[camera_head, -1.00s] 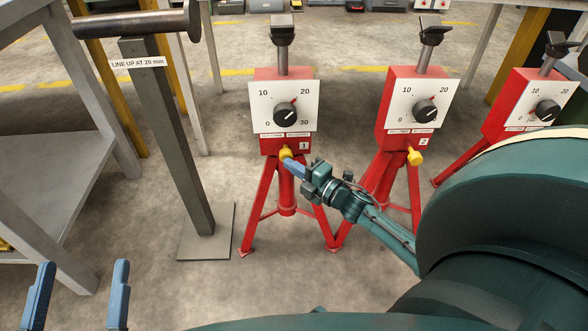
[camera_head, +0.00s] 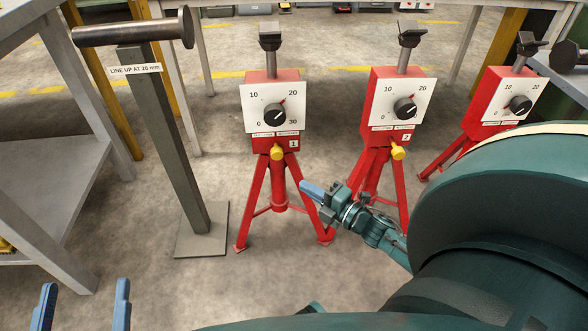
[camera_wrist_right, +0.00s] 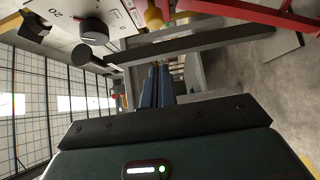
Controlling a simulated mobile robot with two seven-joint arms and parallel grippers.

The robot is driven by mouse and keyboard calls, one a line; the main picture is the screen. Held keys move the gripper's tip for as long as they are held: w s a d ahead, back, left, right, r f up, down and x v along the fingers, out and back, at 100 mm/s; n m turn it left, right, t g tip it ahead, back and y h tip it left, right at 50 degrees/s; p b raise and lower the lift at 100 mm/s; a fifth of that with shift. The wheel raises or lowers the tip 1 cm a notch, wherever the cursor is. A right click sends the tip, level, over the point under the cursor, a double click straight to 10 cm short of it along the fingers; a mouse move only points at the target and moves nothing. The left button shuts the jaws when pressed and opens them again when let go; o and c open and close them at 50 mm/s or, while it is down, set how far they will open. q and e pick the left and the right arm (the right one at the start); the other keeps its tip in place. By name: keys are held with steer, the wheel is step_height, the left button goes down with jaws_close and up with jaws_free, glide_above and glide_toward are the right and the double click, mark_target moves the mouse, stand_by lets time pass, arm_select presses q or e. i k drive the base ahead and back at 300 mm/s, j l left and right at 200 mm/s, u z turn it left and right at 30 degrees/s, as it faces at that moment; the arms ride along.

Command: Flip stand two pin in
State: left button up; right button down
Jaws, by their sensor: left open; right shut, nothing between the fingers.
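Stand two (camera_head: 393,110) is a red tripod with a white dial plate and the number 2. Its yellow pin (camera_head: 398,152) sticks out at the front below the plate. Stand one (camera_head: 272,112) is to its left, with its own yellow pin (camera_head: 277,153). My right gripper (camera_head: 308,188) is shut and empty, in front of the stands, lower than both pins and apart from them. In the right wrist view its blue fingers (camera_wrist_right: 157,87) lie together, and a yellow pin (camera_wrist_right: 153,15) and dial knob (camera_wrist_right: 94,32) show near the top. My left gripper (camera_head: 82,305) is open and empty at lower left.
A third red stand (camera_head: 503,105) is at the right, partly behind my arm. A grey post (camera_head: 163,140) labelled "LINE UP AT 20 mm" stands at left, with a flanged dark bar (camera_head: 130,31) across its top.

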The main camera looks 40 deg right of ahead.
mark_target(398, 153)
steer(key=k+l, duration=0.2)
steer(key=k, duration=0.3)
steer(key=k+l, duration=0.15)
steer(key=k, duration=0.3)
